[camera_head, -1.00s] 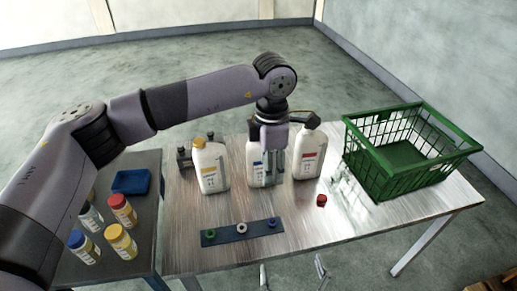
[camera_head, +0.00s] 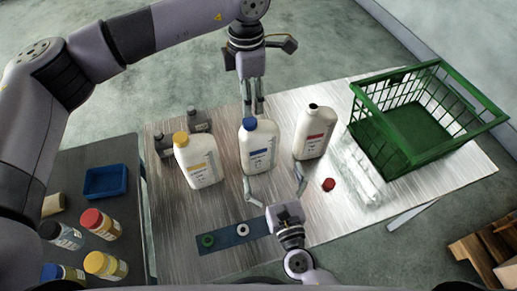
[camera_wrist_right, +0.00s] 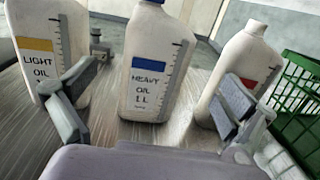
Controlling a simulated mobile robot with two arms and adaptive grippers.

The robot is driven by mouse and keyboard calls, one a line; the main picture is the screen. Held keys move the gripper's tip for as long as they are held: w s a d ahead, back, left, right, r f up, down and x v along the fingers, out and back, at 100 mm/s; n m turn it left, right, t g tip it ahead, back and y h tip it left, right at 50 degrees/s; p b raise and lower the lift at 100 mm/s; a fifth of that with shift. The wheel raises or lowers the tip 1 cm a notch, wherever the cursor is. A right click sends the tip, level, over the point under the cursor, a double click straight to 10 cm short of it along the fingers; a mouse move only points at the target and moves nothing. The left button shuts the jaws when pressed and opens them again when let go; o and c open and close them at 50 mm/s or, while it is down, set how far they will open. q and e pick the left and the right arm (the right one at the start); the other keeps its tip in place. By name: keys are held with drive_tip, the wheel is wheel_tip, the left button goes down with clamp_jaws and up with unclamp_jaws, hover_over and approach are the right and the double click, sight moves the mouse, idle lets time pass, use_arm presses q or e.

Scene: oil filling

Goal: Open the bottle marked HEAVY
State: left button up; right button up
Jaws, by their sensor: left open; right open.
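The HEAVY oil bottle (camera_head: 260,150) is white with a blue label and blue cap (camera_head: 249,124). It stands upright between the yellow-label and red-label bottles, and its label reads HEAVY OIL in the right wrist view (camera_wrist_right: 150,90). The cap is on it. My left gripper (camera_head: 253,110) points down, open, at the cap's back edge; I cannot tell whether it touches. My right gripper (camera_head: 275,187) is open in front of the bottle, its fingers spread toward either side. Both fingers also show in the right wrist view (camera_wrist_right: 160,95), apart from the bottle.
A LIGHT oil bottle (camera_head: 198,162) with yellow cap stands left. An uncapped red-label bottle (camera_head: 315,135) stands right, and a red cap (camera_head: 328,184) lies on the table. A green basket (camera_head: 425,115) stands at right. A dark strip with rings (camera_head: 225,238) lies in front.

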sight(259, 135)
use_arm(q)
drive_tip(key=shift+w, duration=0.15)
use_arm(e)
drive_tip(key=x, duration=1.3)
drive_tip(key=shift+c, duration=0.6)
